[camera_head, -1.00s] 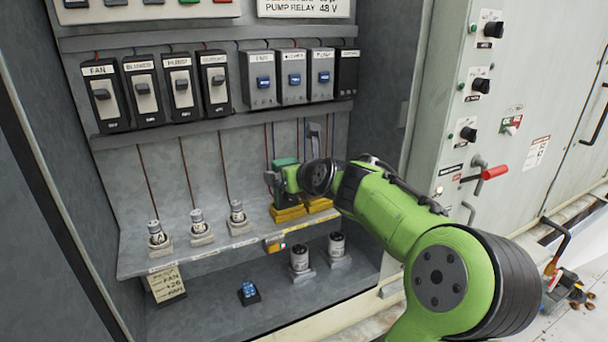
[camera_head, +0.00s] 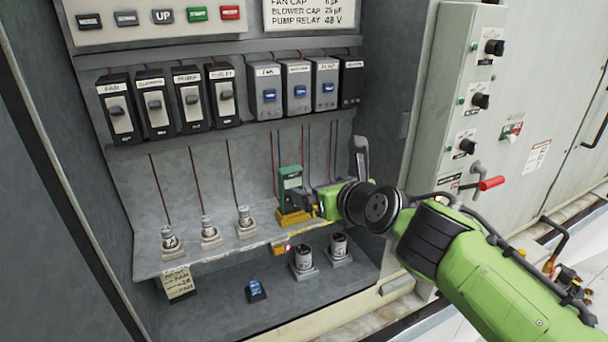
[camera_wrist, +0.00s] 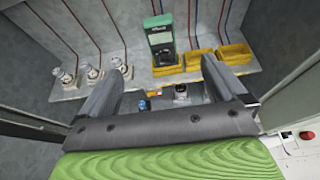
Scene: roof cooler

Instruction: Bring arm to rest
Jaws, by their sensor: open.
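My green arm reaches in from the right in the head view, and my gripper (camera_head: 300,200) is in front of the cabinet's shelf. In the wrist view my gripper (camera_wrist: 165,82) shows two dark fingers spread wide with nothing held between them. Beyond the fingertips a green meter (camera_wrist: 160,38) stands upright at a yellow bin; the same green meter (camera_head: 290,185) shows beside the gripper in the head view. Part of the shelf behind my wrist is hidden in the head view.
Small glass-topped parts in sockets (camera_head: 207,230) stand on the shelf (camera_head: 150,262). Two capacitors (camera_head: 303,260) and a blue part (camera_head: 255,290) sit on the cabinet floor. Breakers (camera_head: 157,107) line the rail above. A red-handled lever (camera_head: 491,183) juts from the right panel.

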